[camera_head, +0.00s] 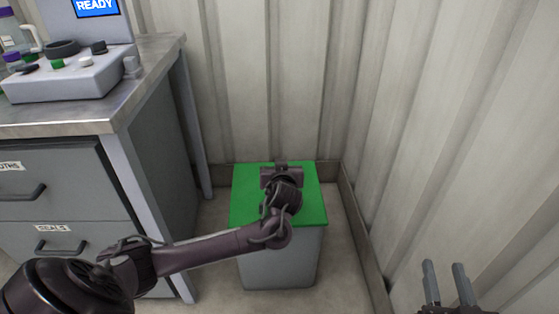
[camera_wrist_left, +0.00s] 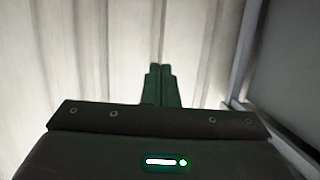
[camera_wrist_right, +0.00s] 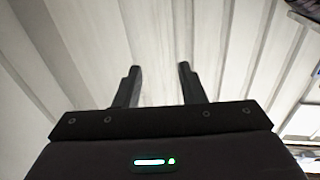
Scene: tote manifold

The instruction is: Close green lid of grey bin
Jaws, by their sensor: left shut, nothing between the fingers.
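The grey bin (camera_head: 277,262) stands on the floor in the corner between the walls. Its green lid (camera_head: 246,196) lies flat across the top and looks closed. My left arm comes in from the left, with its wrist and hand over the lid. My left gripper (camera_head: 281,164) is near the lid's far edge, its fingers mostly hidden in the head view. In the left wrist view its fingers (camera_wrist_left: 160,72) are together with nothing between them. I cannot tell whether it touches the lid. My right gripper (camera_head: 447,287) is open and empty at the lower right; its spread fingers show in the right wrist view (camera_wrist_right: 158,80).
A grey drawer cabinet (camera_head: 68,180) with a metal top stands left of the bin. A device with a READY screen (camera_head: 97,8) and a control box (camera_head: 65,82) are on it. Corrugated walls (camera_head: 260,80) close in behind and to the right.

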